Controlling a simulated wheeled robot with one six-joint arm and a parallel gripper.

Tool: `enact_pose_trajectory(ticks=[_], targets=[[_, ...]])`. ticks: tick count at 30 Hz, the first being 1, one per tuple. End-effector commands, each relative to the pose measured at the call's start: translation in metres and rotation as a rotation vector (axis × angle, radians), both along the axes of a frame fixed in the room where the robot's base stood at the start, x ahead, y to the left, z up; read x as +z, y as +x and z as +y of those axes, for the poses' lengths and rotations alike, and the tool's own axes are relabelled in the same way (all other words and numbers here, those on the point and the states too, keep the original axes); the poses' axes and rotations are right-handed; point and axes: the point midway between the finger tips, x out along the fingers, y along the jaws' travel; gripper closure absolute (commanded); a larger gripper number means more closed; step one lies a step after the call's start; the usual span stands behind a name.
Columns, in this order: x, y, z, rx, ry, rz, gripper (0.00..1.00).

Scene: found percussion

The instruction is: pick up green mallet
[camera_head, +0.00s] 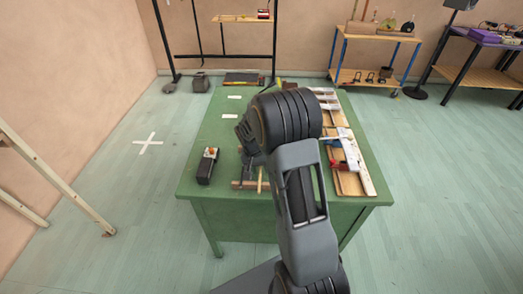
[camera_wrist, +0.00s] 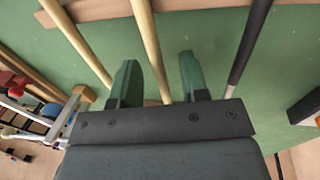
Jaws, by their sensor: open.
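In the wrist view my gripper (camera_wrist: 157,78) is open, its two fingers apart over the green table. A pale wooden mallet handle (camera_wrist: 149,42) runs between the fingers and passes under the gripper body. A second wooden handle (camera_wrist: 76,42) lies left of the fingers and a black handle (camera_wrist: 248,45) lies right of them. No green mallet head shows, so I cannot tell which handle belongs to the green mallet. In the head view my gripper (camera_head: 246,156) is low over the table's front part, partly hidden by my arm.
A wooden bar (camera_wrist: 200,6) lies across the handles' ends. The green table (camera_head: 215,125) carries a dark box (camera_head: 207,166) on the left and boards with red, blue and white items (camera_head: 346,160) on the right. The table's left part is mostly clear.

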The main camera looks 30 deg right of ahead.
Motion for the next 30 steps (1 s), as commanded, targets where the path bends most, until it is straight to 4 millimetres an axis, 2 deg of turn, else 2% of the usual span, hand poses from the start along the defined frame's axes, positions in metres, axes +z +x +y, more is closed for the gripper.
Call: enact_pose_trajectory(ticks=[5,18,30], targets=[[-0.0001,0.0,0.0,0.0,0.0,0.0,0.59],[0.0002,0.0001,0.0001,0.0,0.0,0.0,1.0],[0.0009,0.0002,0.0001,0.0,0.0,0.0,1.0]])
